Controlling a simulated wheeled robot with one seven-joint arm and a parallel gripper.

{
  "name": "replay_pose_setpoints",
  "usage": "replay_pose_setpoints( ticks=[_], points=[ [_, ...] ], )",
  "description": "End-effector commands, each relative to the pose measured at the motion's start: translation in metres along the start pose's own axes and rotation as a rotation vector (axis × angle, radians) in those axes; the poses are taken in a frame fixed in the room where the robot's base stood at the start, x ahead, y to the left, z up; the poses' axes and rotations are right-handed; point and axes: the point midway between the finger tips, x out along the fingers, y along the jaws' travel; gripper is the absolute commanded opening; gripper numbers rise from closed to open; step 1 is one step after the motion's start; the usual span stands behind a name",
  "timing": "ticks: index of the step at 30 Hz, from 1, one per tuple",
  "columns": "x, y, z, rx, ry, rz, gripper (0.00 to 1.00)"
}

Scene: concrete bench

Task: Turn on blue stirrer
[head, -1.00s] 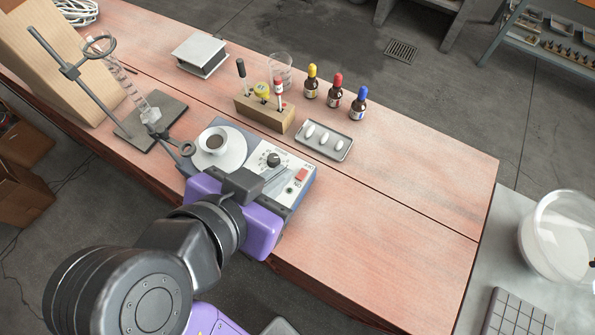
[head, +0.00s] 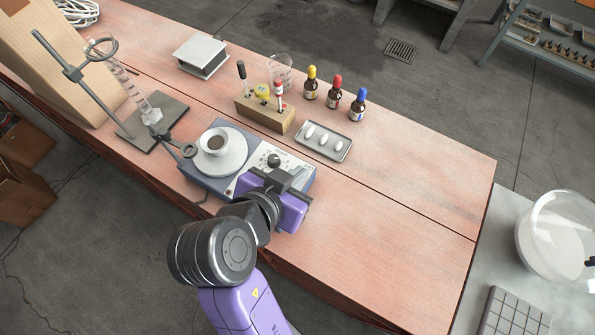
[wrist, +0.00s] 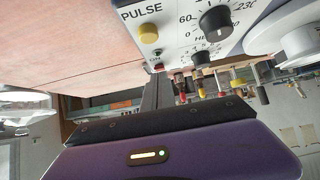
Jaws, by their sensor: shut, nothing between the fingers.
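The blue stirrer (head: 208,182) sits near the bench's front edge, with a round white plate bearing a white cup of dark liquid (head: 215,142). Its white panel has a black knob (head: 274,160). In the wrist view the panel shows a yellow PULSE button (wrist: 148,32), a small toggle switch (wrist: 158,66) and a black dial (wrist: 215,20). My gripper (wrist: 157,84) is shut and empty, its fingers pointing at the panel close to the toggle; whether they touch it I cannot tell. In the head view my gripper hides the panel's right part.
Behind the stirrer stand a wooden block with tools (head: 265,115), a glass beaker (head: 281,68), bottles with yellow, red and blue caps (head: 335,92) and a tray of white bars (head: 325,141). A ring stand (head: 80,80) is at left. The bench's right side is clear.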

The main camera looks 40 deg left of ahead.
Motion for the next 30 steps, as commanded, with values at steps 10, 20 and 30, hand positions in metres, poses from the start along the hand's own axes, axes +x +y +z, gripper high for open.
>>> replay_pose_setpoints(
  ticks=[10,20,30],
  points=[
    [0.001,0.0,0.001,0.0,0.001,0.001,0.0],
    [0.004,0.001,0.012,-0.001,0.072,0.003,0.0],
    [0.003,0.001,0.012,-0.002,0.095,0.005,0.0]
  ],
)
